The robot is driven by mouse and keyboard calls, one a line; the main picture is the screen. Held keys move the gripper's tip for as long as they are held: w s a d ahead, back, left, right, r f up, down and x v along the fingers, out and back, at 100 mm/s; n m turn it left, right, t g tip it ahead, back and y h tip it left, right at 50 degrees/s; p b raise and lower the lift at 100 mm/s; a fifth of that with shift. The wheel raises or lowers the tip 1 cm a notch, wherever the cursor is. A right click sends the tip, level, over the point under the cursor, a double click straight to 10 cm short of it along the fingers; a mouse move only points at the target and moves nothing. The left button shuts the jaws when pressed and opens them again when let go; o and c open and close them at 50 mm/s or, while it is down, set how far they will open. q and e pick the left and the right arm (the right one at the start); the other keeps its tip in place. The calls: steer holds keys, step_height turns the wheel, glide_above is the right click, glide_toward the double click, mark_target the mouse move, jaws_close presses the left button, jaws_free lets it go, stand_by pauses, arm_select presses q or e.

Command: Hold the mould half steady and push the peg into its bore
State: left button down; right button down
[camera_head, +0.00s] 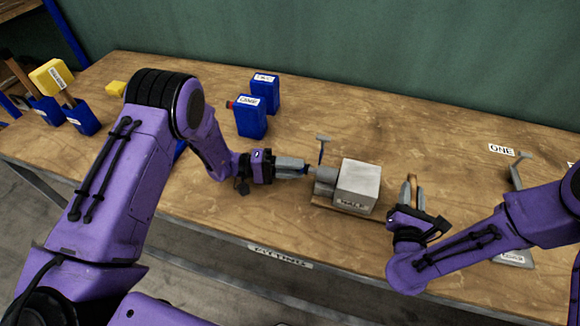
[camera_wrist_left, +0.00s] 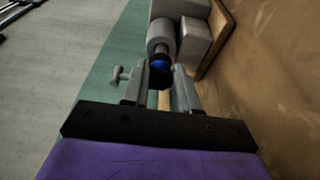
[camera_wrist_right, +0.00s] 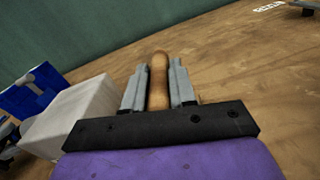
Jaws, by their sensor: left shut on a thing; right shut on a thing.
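The mould half (camera_head: 357,180) is a pale grey block with a label on its front, on a thin wooden board (camera_head: 325,205). A grey round boss (camera_head: 325,180) sticks out of its left side; it also shows in the left wrist view (camera_wrist_left: 161,36). My left gripper (camera_head: 306,171) is shut on the peg, a dark piece with a blue band (camera_wrist_left: 159,66), lined up with the boss. How far the peg is inside is hidden. My right gripper (camera_head: 411,190) is shut on a wooden handle (camera_wrist_right: 158,82), right of the block. Whether the handle joins the board is unclear.
A T-topped post (camera_head: 322,147) stands just behind the boss. Blue labelled containers (camera_head: 251,117) stand further back. Yellow-headed mallets (camera_head: 52,77) sit in blue holders at the far left. A grey stand (camera_head: 516,175) is at the right. The table behind the block is clear.

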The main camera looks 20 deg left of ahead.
arm_select(q)
steer(key=shift+s+x, duration=0.25)
steer(key=shift+x, duration=0.9)
steer(key=c, duration=0.8)
jaws_free()
steer(key=shift+d, duration=0.1)
steer(key=v, duration=1.2)
steer(key=shift+s, duration=0.1)
